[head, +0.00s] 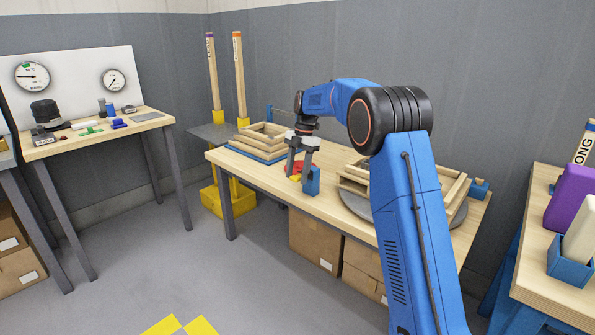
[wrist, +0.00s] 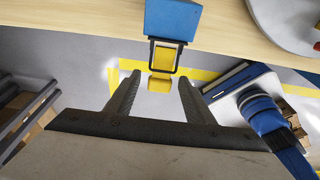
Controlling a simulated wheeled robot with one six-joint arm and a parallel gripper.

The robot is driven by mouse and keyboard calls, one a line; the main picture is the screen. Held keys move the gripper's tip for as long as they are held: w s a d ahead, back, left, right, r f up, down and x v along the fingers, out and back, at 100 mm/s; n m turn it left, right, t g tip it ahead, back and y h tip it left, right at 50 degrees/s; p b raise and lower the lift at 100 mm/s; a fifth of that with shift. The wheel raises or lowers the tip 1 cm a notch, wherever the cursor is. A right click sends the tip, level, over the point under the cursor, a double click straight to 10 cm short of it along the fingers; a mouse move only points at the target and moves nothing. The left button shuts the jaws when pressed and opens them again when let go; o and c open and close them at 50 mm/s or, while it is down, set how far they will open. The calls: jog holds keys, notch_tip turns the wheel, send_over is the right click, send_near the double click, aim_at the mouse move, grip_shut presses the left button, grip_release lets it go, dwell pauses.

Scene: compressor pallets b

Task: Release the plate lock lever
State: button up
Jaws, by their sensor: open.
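In the wrist view a blue block (wrist: 172,20) is at the table edge, with a yellow piece (wrist: 166,56) in a dark frame on its near side. A smaller yellow end (wrist: 160,85) shows below it; this looks like the lock lever, though I cannot tell how the parts join. My gripper (wrist: 160,84) is open, one finger on each side of the yellow end, with visible gaps. In the head view my gripper (head: 298,175) points down beside the blue block (head: 313,181). The grey round plate (head: 357,204) is to the right, partly hidden by my arm.
Wooden frames (head: 262,138) are stacked on the table's left part. Another wooden frame (head: 352,180) is on the round plate. Cardboard boxes (head: 314,240) stand under the table. A red piece (head: 299,167) lies near my gripper. Floor is clear in front.

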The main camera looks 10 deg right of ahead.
jog(key=v, duration=1.7)
jog(key=shift+r, duration=0.25)
jog(key=s+d+r+m+t+h, duration=0.15)
jog(key=s+m, duration=0.55)
jog(key=s, duration=0.8)
jog(key=s+d+r+m+t, duration=0.15)
jog(key=s+m, duration=0.45)
jog(key=s, duration=0.9)
jog(key=s+f+m+t, duration=0.1)
jog(key=s+f+m, duration=0.3)
jog(key=s, duration=0.5)
jog(key=s+d+f+m+t, duration=0.1)
jog(key=s+f+m, duration=0.3)
jog(key=s+f, duration=0.4)
jog(key=s+d+f+m+t, duration=0.1)
jog(key=s+f+m, duration=0.3)
jog(key=s, duration=0.6)
notch_tip(320, 180, down, 3)
jog(key=shift+s+d+r+h, duration=0.25)
jog(key=shift+s+h, duration=0.1)
jog(key=shift+s, duration=0.05)
